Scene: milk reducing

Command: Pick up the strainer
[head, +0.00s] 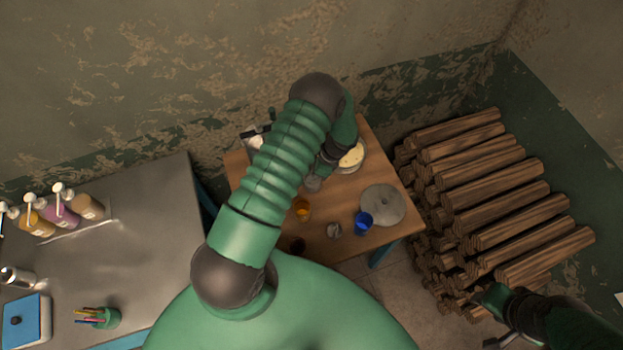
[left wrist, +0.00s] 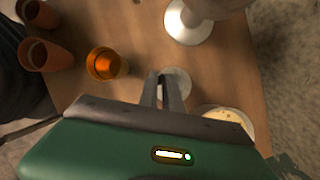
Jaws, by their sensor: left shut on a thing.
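The strainer appears as a small round grey piece (left wrist: 178,80) at the fingertips in the left wrist view; most of it is hidden by the fingers. In the head view it shows as a small pale grey shape (head: 313,184) beside the arm, over the wooden table. My left gripper (left wrist: 165,84) is shut on it, its two fingers close together. In the head view my left gripper (head: 322,168) is largely hidden by my own arm. My right gripper (head: 505,338) is at the lower right edge, away from the table, and its jaws are unclear.
A pan with pale contents (head: 352,157) is right of the left gripper. An orange cup (head: 302,209), a blue cup (head: 364,223), a small metallic item (head: 334,231) and a grey disc (head: 382,205) stand on the wooden table (head: 345,255). Stacked logs (head: 490,200) lie right.

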